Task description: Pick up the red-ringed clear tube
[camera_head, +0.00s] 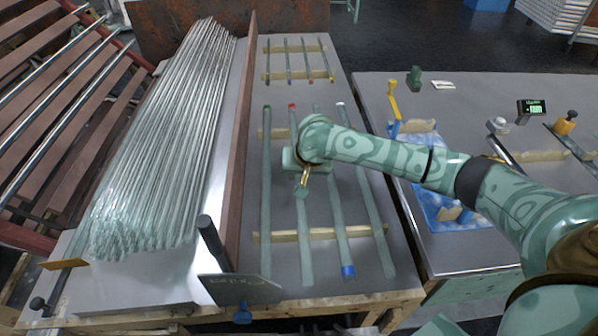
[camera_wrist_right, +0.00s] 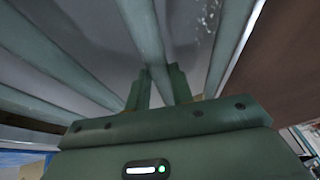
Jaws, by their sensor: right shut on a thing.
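The red-ringed clear tube (camera_head: 305,250) lies lengthwise across two wooden strips on the near table, its red ring at the far end. My right gripper (camera_head: 302,192) is over the middle of this tube and hides part of it. In the right wrist view the tube (camera_wrist_right: 145,30) runs between the two fingers of my right gripper (camera_wrist_right: 160,88), which are shut on it. Whether it is lifted off the strips I cannot tell. My left gripper is not in view.
A clear tube (camera_head: 265,220) lies to the left and a blue-ringed tube (camera_head: 347,255) to the right, both close by. A brown upright board (camera_head: 240,120) separates them from a large bundle of glass tubes (camera_head: 165,140). Another table (camera_head: 460,250) stands at the right.

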